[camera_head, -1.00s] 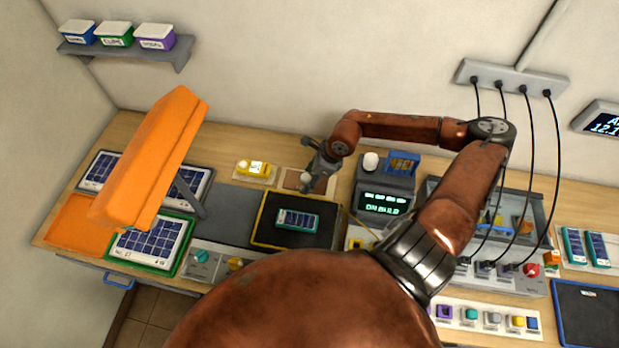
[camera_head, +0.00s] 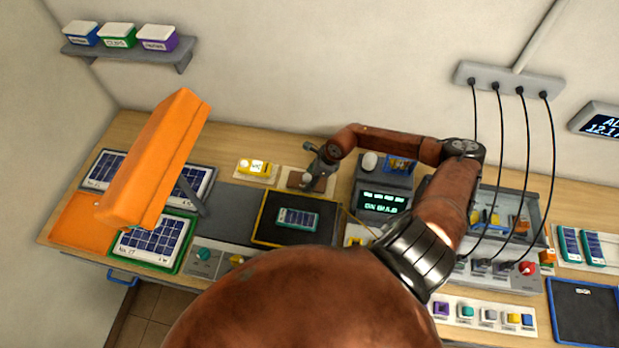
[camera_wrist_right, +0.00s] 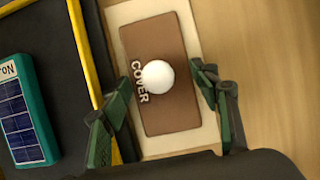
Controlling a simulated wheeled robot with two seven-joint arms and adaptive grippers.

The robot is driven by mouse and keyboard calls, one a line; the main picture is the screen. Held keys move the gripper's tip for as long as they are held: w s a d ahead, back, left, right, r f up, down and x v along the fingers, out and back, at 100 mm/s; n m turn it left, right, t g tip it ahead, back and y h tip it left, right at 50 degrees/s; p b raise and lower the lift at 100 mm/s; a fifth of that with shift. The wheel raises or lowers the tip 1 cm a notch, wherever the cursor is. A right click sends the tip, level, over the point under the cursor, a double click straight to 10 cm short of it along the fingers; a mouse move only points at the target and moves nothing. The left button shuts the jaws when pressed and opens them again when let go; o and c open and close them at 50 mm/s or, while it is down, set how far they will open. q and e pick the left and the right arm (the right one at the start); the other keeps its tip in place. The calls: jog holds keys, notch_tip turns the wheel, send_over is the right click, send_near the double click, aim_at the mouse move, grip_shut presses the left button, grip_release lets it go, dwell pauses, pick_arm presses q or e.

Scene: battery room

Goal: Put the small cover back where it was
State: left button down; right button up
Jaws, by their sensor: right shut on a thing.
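My right gripper (camera_head: 318,170) is over the back of the bench, with its fingers at a brown rectangle (camera_wrist_right: 176,112) lettered COVER on a cream base (camera_wrist_right: 205,138). The gripper is shut on the small cover, but gaps show beside the knob, and the exact contact cannot be told. I cannot tell whether the brown piece is cover or mat, nor its height. My left gripper is out of view.
Left of my gripper, a teal battery module (camera_head: 297,218) lies on a dark yellow-edged mat (camera_head: 262,238). A yellow block (camera_head: 257,168) stands behind it. A display device (camera_head: 384,201) stands close on the right. A large orange block (camera_head: 155,160) overhangs the left bench.

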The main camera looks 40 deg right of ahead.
jog(key=o, duration=1.2)
jog(key=b+v, duration=0.1)
jog(key=v, duration=1.1)
